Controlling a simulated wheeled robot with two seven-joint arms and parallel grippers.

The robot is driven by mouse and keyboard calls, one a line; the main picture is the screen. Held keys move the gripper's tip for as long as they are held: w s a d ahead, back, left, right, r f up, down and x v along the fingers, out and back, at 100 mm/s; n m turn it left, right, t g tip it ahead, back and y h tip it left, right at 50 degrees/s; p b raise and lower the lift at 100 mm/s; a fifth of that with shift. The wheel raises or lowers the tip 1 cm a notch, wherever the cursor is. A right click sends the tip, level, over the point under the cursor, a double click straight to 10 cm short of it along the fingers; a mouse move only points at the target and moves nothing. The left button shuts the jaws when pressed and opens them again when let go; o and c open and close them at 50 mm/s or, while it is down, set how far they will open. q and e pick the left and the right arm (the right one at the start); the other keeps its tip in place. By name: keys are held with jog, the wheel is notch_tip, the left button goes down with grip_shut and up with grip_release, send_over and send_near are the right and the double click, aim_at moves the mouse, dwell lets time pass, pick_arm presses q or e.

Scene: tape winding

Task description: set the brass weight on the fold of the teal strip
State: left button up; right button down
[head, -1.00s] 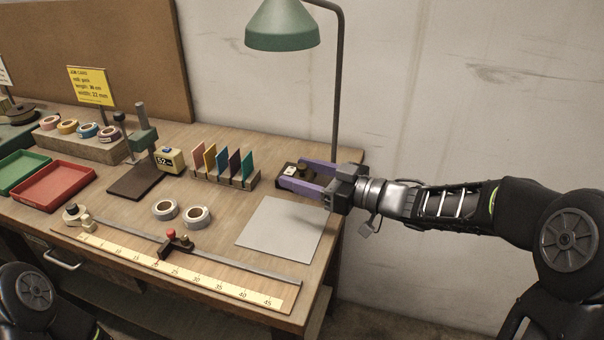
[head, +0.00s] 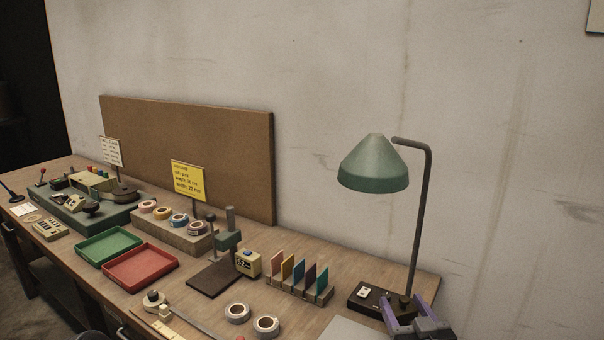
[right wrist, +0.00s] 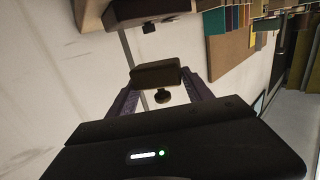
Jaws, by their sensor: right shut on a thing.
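My right gripper (head: 396,308) is at the bottom right of the head view, its purple fingers beside the lamp's dark base. It is shut on the brass weight (head: 404,301), a small dark-gold piece mostly hidden by the fingers. In the right wrist view the weight (right wrist: 155,77) shows as a dark block with a knob between the fingertips. A teal piece (head: 322,280) stands upright at the right end of the card rack. I cannot make out a fold on it. My left gripper is out of view.
The green lamp (head: 374,165) rises beside my right gripper. The card rack (head: 300,290) and two tape rolls (head: 237,313) stand to its left. A pale sheet (head: 350,329) is cut off at the bottom edge. Red (head: 140,268) and green trays lie further left.

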jog(key=s+f+p, duration=0.1)
jog(key=s+f+h, duration=0.1)
jog(key=s+f+m+h+p, duration=0.1)
jog(key=shift+a+f+p, duration=0.25)
jog(key=shift+a+p, duration=0.05)
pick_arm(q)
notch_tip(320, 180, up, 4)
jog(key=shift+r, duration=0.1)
pick_arm(e)
jog(key=shift+a+r, duration=0.1)
jog(key=shift+a, duration=0.35)
